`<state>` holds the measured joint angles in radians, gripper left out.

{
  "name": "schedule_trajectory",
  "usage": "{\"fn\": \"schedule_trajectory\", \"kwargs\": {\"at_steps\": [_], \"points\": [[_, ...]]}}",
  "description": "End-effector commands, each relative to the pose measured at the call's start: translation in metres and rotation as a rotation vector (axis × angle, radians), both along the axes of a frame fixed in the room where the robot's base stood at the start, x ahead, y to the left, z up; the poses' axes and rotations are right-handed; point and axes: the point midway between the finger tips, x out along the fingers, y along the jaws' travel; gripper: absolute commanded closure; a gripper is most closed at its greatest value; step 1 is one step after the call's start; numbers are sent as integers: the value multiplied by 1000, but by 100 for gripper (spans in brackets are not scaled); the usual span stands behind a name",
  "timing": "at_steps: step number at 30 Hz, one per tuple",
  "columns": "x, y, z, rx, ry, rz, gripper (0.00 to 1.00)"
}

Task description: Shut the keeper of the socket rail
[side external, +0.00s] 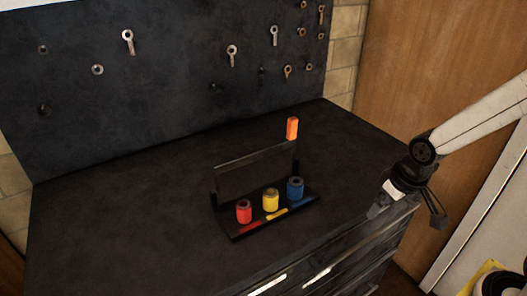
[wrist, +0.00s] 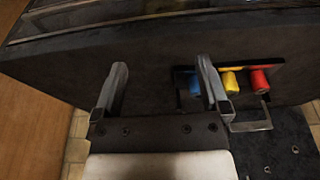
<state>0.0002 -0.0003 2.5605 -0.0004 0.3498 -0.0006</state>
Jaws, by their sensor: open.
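The socket rail (side external: 231,231) is a dark tray on the bench top, holding a red socket (side external: 244,211), a yellow socket (side external: 270,199) and a blue socket (side external: 295,187). Its keeper (side external: 256,157) is a thin dark bar standing raised behind the sockets, with an orange tab (side external: 292,128) at its right end. In the wrist view the rail and sockets show upper right, partly behind a finger; the keeper (wrist: 250,126) juts below them, and its tab cannot be made out. My gripper (side external: 408,208) is open and empty, right of the rail and apart from it.
A dark pegboard (side external: 165,75) with hanging wrenches and sockets stands behind the bench. Drawers with pale handles (side external: 316,279) are in the bench front. The bench top (side external: 110,220) is clear around the rail. A wooden panel (side external: 430,60) stands at the right.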

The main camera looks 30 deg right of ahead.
Motion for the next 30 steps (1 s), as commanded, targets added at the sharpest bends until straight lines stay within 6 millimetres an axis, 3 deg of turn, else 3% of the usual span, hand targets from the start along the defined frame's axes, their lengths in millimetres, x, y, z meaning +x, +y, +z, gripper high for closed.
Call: {"fn": "schedule_trajectory", "kwargs": {"at_steps": [1, 6, 9, 18, 30], "points": [[0, 0, 0, 0, 0, 0, 20], [1, 0, 6, 0, -3, -1, 74], [2, 0, 15, 0, -6, -1, 100], [1, 0, 61, 0, -7, -1, 100], [1, 0, 108, 0, -2, -1, 100]]}}
